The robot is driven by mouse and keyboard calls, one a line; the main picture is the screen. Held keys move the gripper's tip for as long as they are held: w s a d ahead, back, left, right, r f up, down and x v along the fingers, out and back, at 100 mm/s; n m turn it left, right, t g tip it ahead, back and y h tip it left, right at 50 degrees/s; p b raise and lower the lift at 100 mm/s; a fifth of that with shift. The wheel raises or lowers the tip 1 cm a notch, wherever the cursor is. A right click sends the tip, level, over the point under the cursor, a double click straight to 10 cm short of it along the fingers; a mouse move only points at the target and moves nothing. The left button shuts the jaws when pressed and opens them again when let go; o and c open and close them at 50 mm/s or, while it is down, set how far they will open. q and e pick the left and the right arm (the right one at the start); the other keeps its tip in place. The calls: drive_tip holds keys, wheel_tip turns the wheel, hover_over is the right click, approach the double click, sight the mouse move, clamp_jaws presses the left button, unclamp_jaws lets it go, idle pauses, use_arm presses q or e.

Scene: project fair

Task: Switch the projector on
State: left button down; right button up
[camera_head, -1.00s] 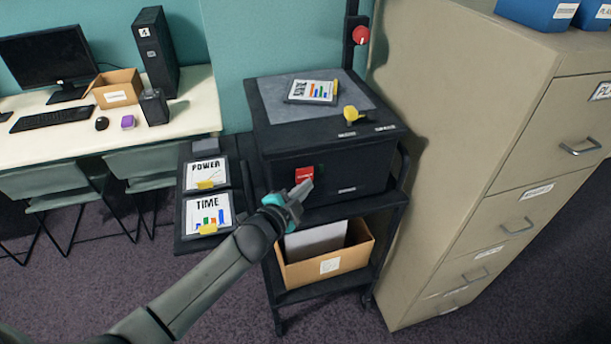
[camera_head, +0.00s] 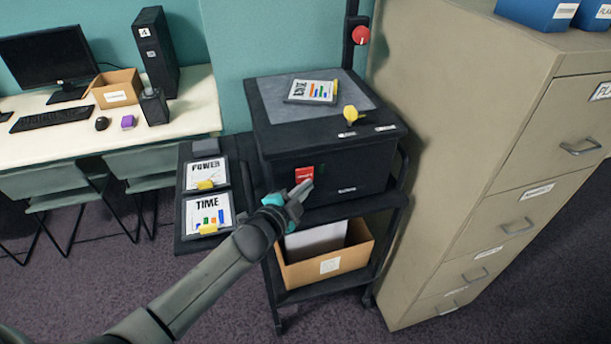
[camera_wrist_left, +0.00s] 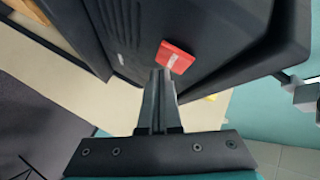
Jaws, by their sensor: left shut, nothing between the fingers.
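The projector (camera_head: 345,163) is a black box on a black cart, with a grey top plate. A red switch (camera_head: 304,173) is on its front face. The red switch also shows in the left wrist view (camera_wrist_left: 175,57), just beyond the fingertips. My left gripper (camera_head: 304,187) is shut and empty, its tips at the lower edge of the red switch. In the left wrist view the shut fingers (camera_wrist_left: 161,72) point at the switch and look very close to it; I cannot tell whether they touch. My right gripper is not in view.
A sheet with a bar chart (camera_head: 312,90) and a yellow knob (camera_head: 350,114) are on the projector's top. A side shelf (camera_head: 184,226) holds two sheets at the left. A cardboard box (camera_head: 362,262) sits below. A filing cabinet (camera_head: 470,140) stands close on the right.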

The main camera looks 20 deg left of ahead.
use_arm(q)
drive_tip(key=shift+w+a, duration=0.1)
idle(0.3)
drive_tip(key=shift+w+a, duration=0.2)
drive_tip(key=shift+w, duration=0.1)
drive_tip(key=shift+w+a, duration=0.1)
drive_tip(key=shift+w, duration=0.1)
idle(0.5)
drive_tip(key=shift+s, duration=0.1)
drive_tip(key=shift+s+d+p, duration=0.3)
drive_tip(key=shift+s+d, duration=0.05)
drive_tip(key=shift+s, duration=0.15)
drive_tip(key=s+d+p, duration=0.1)
drive_tip(key=s+d, duration=0.2)
drive_tip(key=s, duration=0.2)
drive_tip(key=shift+d+p, duration=0.2)
drive_tip(key=shift+p, duration=0.1)
